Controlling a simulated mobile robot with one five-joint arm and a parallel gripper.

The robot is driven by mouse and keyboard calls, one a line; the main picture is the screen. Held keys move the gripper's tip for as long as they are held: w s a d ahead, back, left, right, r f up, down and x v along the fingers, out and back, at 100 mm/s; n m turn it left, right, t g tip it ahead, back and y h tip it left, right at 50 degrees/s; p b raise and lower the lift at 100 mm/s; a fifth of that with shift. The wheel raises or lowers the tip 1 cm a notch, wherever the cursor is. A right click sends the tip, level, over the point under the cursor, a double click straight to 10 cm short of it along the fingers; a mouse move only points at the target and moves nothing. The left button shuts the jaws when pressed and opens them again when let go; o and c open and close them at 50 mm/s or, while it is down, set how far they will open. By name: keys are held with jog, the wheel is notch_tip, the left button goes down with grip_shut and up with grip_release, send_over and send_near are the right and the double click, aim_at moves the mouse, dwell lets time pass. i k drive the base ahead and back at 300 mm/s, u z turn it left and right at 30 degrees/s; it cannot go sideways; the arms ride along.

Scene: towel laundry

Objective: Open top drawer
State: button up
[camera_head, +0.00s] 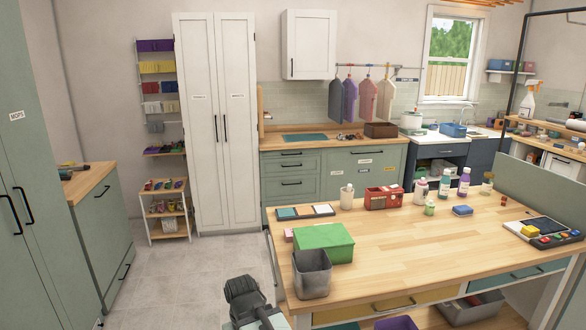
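A green base cabinet (312,205) stands against the back wall with a stack of drawers at its left. Its top drawer (272,155) is shallow, with a dark bar handle (291,154), and looks shut. The drawers below it (275,167) look shut too. The wooden table in front also has a yellow drawer (405,303) and a blue-green drawer (510,277) under its top. The dark grey end of my arm, with my gripper (244,291), shows low in the picture, left of the table and well apart from the back cabinet. Its fingers cannot be made out.
The wooden table (440,245) fills the right foreground, with a green box (323,242), a grey bin (312,274) and several bottles on it. A white tall cabinet (215,120) and a narrow shelf rack (165,212) stand left. Floor (190,270) is clear between the table and the left cabinets.

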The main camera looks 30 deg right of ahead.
aim_at(280, 167)
jog(key=u, duration=0.25)
jog(key=i, duration=4.8)
jog(key=z, duration=2.5)
jog(key=i, duration=2.1)
jog(key=u, duration=0.25)
